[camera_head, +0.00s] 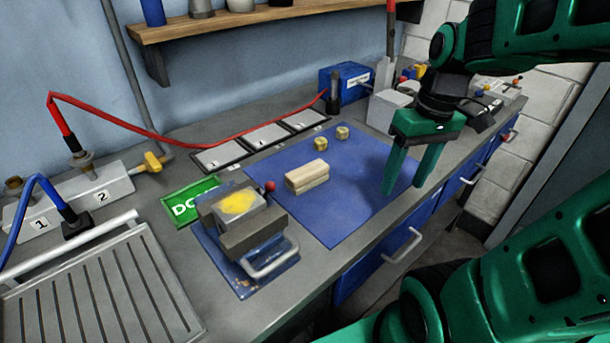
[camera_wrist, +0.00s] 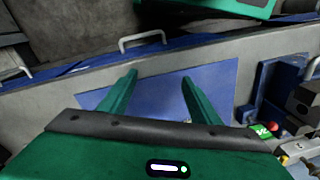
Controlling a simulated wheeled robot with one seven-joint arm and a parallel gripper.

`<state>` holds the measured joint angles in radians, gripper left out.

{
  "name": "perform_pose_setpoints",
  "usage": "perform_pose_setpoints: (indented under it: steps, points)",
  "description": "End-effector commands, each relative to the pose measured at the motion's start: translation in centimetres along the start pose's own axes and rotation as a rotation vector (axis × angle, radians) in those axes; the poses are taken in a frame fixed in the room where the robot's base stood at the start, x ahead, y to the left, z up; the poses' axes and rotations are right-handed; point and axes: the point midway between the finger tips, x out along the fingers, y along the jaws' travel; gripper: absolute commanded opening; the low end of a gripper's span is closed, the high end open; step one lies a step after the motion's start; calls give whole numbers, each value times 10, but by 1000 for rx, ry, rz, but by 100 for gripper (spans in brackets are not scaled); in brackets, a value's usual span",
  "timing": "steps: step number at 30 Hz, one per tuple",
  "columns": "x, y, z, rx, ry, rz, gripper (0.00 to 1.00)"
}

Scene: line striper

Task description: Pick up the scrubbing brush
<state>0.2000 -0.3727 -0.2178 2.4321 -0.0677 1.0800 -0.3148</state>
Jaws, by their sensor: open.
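The likely scrubbing brush is a pale, wooden, block-shaped thing (camera_head: 307,177) lying on the blue mat (camera_head: 345,205) in the head view. Its bristles cannot be made out. My gripper (camera_head: 403,189) is open and empty, fingers pointing down, to the right of the brush and apart from it, near the counter's front edge. In the wrist view the open fingers (camera_wrist: 160,77) show with the blue mat (camera_wrist: 215,85) beyond them; I cannot see the brush there.
Two small yellowish blocks (camera_head: 342,132) sit at the mat's back. A vise-like fixture (camera_head: 250,240) with a yellow-topped piece stands left of the brush, beside a green sign (camera_head: 190,200). A red hose (camera_head: 180,140) runs along the back.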

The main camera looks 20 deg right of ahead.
Motion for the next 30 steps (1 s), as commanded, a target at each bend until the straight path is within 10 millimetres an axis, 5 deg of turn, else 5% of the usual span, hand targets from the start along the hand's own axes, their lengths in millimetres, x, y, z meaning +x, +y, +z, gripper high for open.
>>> perform_pose_setpoints:
  steps: [6,15,20,30]
  points:
    - [-20,-53,-99,-828,38,-144,57]
    - [-27,-104,-163,-1658,134,-282,57]
    - [-25,-112,-170,-1809,159,-308,57]
    - [18,-125,-164,-1825,162,-312,57]
